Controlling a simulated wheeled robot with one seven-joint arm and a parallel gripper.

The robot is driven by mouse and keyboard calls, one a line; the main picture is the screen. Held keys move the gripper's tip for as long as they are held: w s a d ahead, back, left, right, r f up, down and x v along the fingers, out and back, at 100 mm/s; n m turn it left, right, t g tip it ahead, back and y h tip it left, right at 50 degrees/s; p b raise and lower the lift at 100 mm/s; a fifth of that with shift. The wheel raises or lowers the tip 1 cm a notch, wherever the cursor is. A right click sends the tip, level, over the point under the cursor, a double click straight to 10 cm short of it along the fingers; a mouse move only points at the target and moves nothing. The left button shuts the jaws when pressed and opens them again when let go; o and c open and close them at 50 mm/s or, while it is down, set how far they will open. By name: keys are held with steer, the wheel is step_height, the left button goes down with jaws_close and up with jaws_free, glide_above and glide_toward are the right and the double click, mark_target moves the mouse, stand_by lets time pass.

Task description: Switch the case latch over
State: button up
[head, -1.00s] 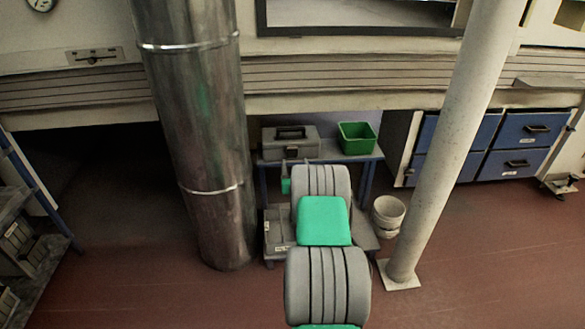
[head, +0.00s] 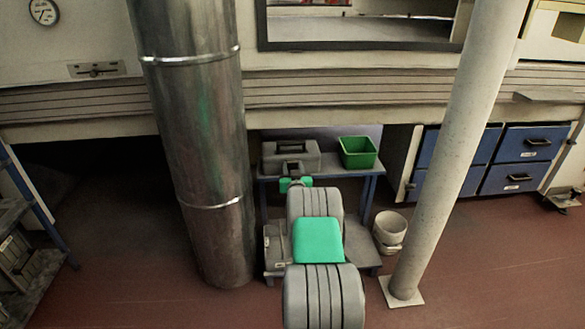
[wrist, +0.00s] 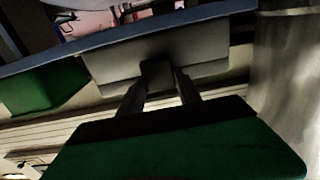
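The grey case (head: 309,159) sits on a blue-edged table, partly hidden by my arm in the head view. My gripper (head: 291,167) is in front of the case's near side. The wrist view looks upside down and shows the pale case (wrist: 205,74) beneath the table edge. A dark block (wrist: 157,75), which looks like the latch, is on the case's face. My gripper's two fingers (wrist: 158,95) are apart, one on each side of the block's lower end. I cannot tell whether they touch it. Which way the latch is set cannot be made out.
A green bin (head: 358,152) stands on the table (head: 371,171) right of the case. A metal duct (head: 195,130) rises at left and a pale pole (head: 455,150) at right. White buckets (head: 390,228) stand on the floor beside the table.

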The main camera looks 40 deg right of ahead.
jaws_close()
steer(key=shift+f, duration=0.1)
